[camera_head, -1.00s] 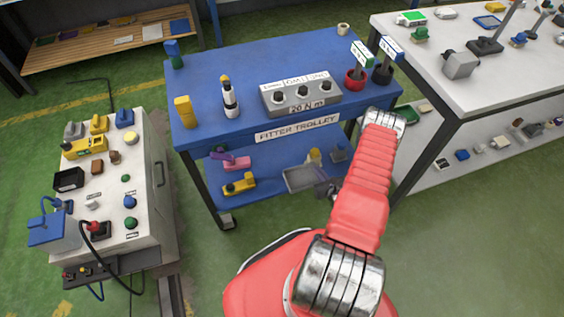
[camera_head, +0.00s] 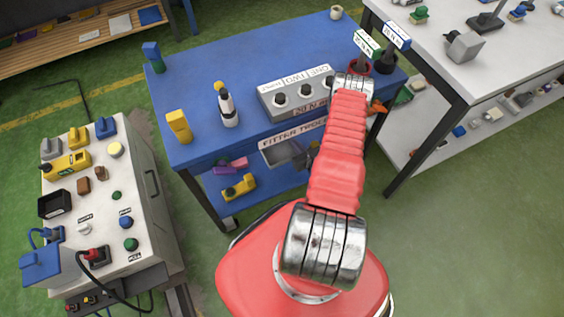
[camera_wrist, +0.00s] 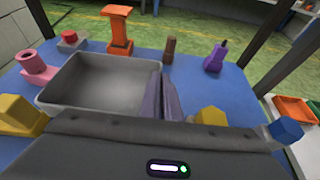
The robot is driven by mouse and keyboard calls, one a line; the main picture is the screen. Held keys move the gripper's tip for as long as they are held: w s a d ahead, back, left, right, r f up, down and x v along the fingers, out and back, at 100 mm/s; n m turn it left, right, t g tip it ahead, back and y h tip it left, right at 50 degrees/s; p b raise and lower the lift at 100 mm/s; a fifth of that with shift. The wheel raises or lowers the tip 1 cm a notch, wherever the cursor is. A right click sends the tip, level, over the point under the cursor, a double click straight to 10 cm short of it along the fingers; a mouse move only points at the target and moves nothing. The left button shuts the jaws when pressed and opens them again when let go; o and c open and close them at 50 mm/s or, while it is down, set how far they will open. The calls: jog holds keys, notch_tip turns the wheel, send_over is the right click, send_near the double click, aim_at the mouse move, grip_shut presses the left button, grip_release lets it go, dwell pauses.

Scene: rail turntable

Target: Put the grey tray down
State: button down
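The grey tray (camera_wrist: 95,84) is an empty, shallow, rectangular box in the wrist view. In the head view the tray (camera_head: 284,152) shows just under the front edge of the blue trolley's top, seemingly above the lower shelf. My gripper (camera_wrist: 163,92) has its two dark fingers close together at the tray's right wall and appears shut on it. In the head view my gripper (camera_head: 313,158) is partly hidden behind my red arm. The tray's underside is hidden.
Bare shelf shows right of the tray. Trolley legs stand nearby.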

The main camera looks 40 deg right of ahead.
jog(key=shift+s+d, duration=0.3)
jog(key=shift+s+f, duration=0.1)
jog(key=shift+f, duration=2.85)
jog(key=shift+f, duration=2.1)
